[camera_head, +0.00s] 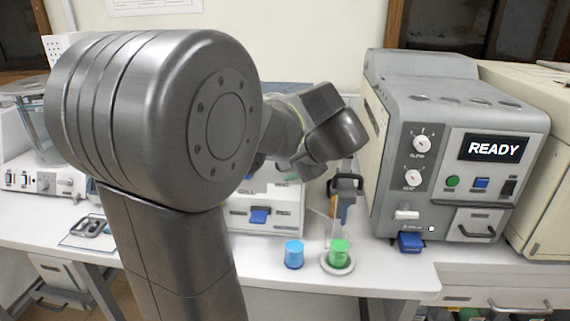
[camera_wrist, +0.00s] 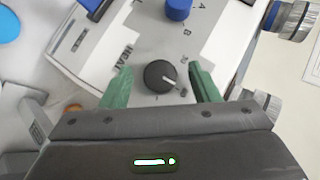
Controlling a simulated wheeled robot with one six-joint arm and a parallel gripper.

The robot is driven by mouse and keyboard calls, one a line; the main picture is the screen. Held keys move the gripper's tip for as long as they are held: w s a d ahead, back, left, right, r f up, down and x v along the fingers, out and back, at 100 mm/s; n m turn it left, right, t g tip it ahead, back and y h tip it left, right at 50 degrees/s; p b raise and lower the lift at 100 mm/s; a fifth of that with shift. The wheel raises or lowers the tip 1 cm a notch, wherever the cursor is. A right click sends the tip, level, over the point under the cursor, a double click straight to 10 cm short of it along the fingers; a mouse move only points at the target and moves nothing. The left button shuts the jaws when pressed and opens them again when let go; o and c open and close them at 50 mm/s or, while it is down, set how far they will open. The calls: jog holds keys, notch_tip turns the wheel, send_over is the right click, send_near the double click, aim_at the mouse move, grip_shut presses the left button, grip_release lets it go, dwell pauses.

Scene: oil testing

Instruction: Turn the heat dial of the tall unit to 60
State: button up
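In the wrist view, a round black dial (camera_wrist: 160,77) with a white pointer sits on a pale panel (camera_wrist: 105,48). The pointer aims right and slightly down in the picture. My gripper (camera_wrist: 162,84) is open, its green fingers on both sides of the dial with a visible gap on each side. No number 60 is legible. In the head view, a tall grey unit (camera_head: 455,105) at right shows a READY display (camera_head: 493,148) and two white dials, an upper (camera_head: 422,143) and a lower (camera_head: 413,178). My arm hides much of the middle unit.
A blue knob (camera_wrist: 179,9) with letters A and B stands near the dial. On the table are a blue beaker (camera_head: 294,254), a green beaker (camera_head: 339,252) on a round base, and a dark-handled stand (camera_head: 345,186). The front table edge beside the beakers is clear.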

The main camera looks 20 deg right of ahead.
jog(key=v, duration=1.3)
jog(key=shift+s+r+b, duration=0.2)
jog(key=shift+s+b, duration=0.1)
jog(key=shift+b, duration=0.05)
jog(key=shift+d, duration=0.1)
jog(key=x, duration=1.4)
jog(key=shift+s+p, duration=0.1)
jog(key=shift+p, duration=0.25)
jog(key=shift+s+r, duration=0.1)
